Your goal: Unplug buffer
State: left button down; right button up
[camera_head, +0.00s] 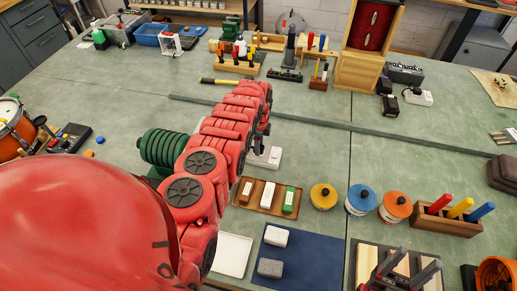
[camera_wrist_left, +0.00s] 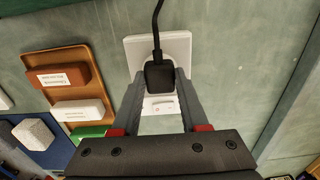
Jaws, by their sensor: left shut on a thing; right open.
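A black plug (camera_wrist_left: 159,76) with a black cord running upward sits at a white socket block (camera_wrist_left: 181,47) in the left wrist view. The fingers of my left gripper (camera_wrist_left: 161,84) are shut on the plug from both sides. The plug appears to be against the socket face; I cannot tell how deep it sits. In the head view the white socket block (camera_head: 274,157) shows beside the end of my red left arm, which partly hides it and the plug. My right gripper (camera_head: 399,268) is open and empty at the bottom right.
A wooden tray (camera_head: 269,209) with labelled blocks lies just in front of the socket. A green ribbed object (camera_head: 160,147) is partly behind my left arm. Several round lidded tins, one yellow (camera_head: 323,196), stand to the right. The bench beyond the socket is mostly clear.

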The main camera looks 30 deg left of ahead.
pick_arm(q)
jog(key=shift+r+p, duration=2)
jog(key=shift+r, duration=0.75)
jog(key=shift+c, duration=1.7)
grip_release()
notch_tip(320, 180, up, 17)
jog(key=p, duration=0.4)
jog(key=shift+r+p, duration=0.2)
jog(key=shift+p, duration=0.2)
